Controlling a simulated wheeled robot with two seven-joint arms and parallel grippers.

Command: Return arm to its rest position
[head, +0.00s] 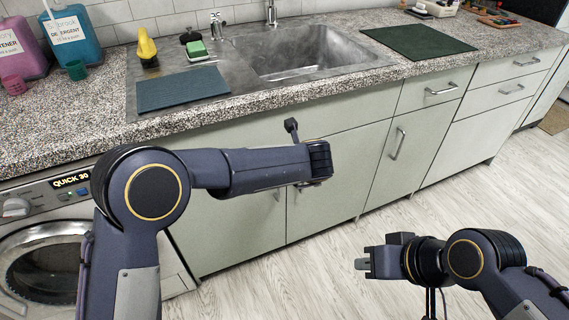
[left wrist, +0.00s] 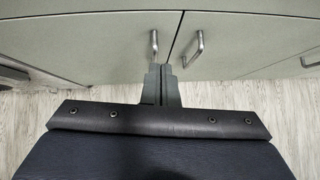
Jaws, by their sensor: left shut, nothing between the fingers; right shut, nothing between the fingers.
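My left arm reaches in from the left in the head view, bent at the elbow, with its wrist in front of the pale green cabinet doors (head: 350,150). The wrist mostly hides the left gripper there. I cannot tell how far the fingers are from the doors. My right gripper (head: 361,263) is at the lower right of the head view, over the wooden floor, shut and empty, pointing left.
The counter (head: 60,130) with the sink (head: 300,60) runs above the cabinets. Door handles (head: 398,144) stick out. A washing machine (head: 30,250) stands at left. Detergent bottles (head: 70,40) and a dark mat (head: 182,89) are on the counter. The floor (head: 440,215) around the right gripper is clear.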

